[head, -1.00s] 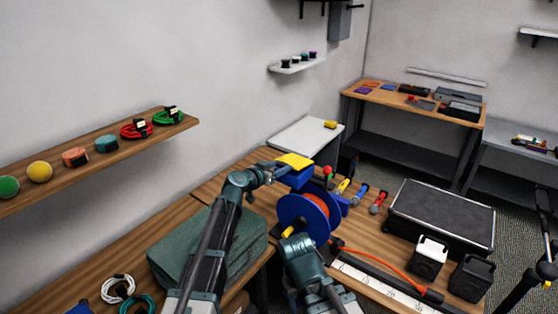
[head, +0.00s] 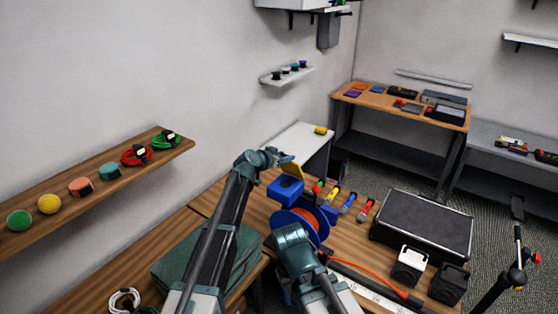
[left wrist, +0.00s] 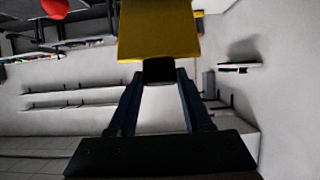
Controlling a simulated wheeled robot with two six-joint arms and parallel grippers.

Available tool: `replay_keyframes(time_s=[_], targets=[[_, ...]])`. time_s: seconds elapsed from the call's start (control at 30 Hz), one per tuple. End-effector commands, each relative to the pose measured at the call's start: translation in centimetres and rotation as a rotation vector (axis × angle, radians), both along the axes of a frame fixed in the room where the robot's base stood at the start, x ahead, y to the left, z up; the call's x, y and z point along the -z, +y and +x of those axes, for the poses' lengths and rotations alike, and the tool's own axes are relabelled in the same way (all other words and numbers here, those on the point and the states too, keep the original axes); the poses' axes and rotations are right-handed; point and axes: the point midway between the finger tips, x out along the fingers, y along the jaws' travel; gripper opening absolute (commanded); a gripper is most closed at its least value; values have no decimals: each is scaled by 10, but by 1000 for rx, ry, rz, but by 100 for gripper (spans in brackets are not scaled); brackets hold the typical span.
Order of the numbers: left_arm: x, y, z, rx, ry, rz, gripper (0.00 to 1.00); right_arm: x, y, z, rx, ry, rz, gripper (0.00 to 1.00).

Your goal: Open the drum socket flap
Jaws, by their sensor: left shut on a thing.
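The drum's socket flap (head: 292,171) is a yellow plate standing tilted up above the blue socket box (head: 286,188). The box is on the blue cable drum (head: 300,226) with orange cable. My left gripper (head: 278,158) is at the flap's upper edge. In the left wrist view the yellow flap (left wrist: 158,32) fills the top middle, and my left gripper (left wrist: 158,72) is shut on its dark tab. My right arm covers the front of the drum; its gripper does not show.
Several coloured-handled tools (head: 347,204) lie right of the drum. A large black case (head: 424,222) and two small boxes, one white-faced (head: 408,265), stand further right. A green cloth-like bundle (head: 212,258) lies left.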

Motion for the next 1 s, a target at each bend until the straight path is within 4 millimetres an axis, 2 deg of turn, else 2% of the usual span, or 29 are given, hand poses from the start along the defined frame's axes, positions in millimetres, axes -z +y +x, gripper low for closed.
replay_keyframes(time_s=[0.03,0.13,0.23,0.3,0.5,0.7,1.0], targets=[[-8,-5,10,-4,-4,-5,0,-7,0,0,-1,0,0,50],[-15,-13,21,-2,2,1,0,-16,0,0,-1,1,0,50],[-25,-22,33,2,50,35,0,-37,0,0,3,1,0,50],[-27,-27,40,1,94,69,0,-51,0,0,7,1,0,50],[-26,-39,55,1,202,146,0,-73,0,-1,23,1,1,50],[-23,-45,65,-2,271,195,0,-84,1,-1,33,1,2,50],[-20,-49,69,-4,315,228,0,-90,1,-1,38,0,2,50]])
